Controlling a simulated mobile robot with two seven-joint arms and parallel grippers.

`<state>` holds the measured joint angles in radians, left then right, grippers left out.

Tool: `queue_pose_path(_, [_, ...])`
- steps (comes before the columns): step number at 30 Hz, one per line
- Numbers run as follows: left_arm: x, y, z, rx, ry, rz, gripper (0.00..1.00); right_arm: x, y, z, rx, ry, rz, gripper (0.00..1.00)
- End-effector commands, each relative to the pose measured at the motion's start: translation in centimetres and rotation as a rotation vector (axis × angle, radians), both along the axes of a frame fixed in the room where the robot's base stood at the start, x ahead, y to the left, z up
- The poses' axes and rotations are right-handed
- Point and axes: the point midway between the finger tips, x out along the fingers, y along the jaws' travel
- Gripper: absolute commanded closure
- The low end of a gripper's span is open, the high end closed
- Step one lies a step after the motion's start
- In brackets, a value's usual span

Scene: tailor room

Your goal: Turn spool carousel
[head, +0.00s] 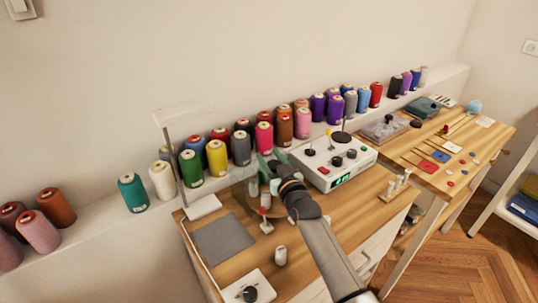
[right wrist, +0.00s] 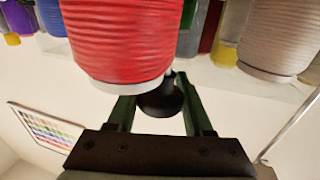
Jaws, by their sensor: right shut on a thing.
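The spool carousel (head: 241,194) is a low round stand on the wooden table, mostly hidden behind my right gripper and forearm. My right gripper (head: 270,163) is over it, with the arm coming in from the lower right. In the right wrist view my gripper (right wrist: 160,108) has a dark round knob (right wrist: 160,98) between its two green fingers and is shut on it. A large red spool (right wrist: 122,40) is close in front and hides part of the fingers. My left gripper is not in view.
A white control box (head: 335,160) with knobs stands right of the carousel. A grey mat (head: 224,239) lies to the left. A row of thread spools lines the wall ledge (head: 107,229) behind. A small white stand (head: 266,226) and a thimble-like cylinder (head: 280,256) are in front.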

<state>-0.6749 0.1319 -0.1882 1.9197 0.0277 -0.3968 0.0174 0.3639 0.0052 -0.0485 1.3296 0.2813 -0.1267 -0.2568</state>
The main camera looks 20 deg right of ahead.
Motion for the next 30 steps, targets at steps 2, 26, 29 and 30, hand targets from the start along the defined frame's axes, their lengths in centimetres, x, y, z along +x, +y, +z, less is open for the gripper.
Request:
queue_pose_path(2, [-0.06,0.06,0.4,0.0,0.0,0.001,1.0,0.19,-0.32,1.06,0.002,-0.019,-0.016,1.0])
queue_pose_path(26, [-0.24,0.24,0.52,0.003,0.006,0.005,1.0,0.1,-0.28,0.76,-0.001,-0.015,-0.035,0.41])
queue_pose_path(29, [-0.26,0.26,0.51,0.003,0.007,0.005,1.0,0.06,-0.22,0.56,0.0,-0.01,-0.034,0.29])
queue_pose_path(30, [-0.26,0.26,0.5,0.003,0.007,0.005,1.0,0.05,-0.2,0.49,0.0,-0.009,-0.034,0.25])
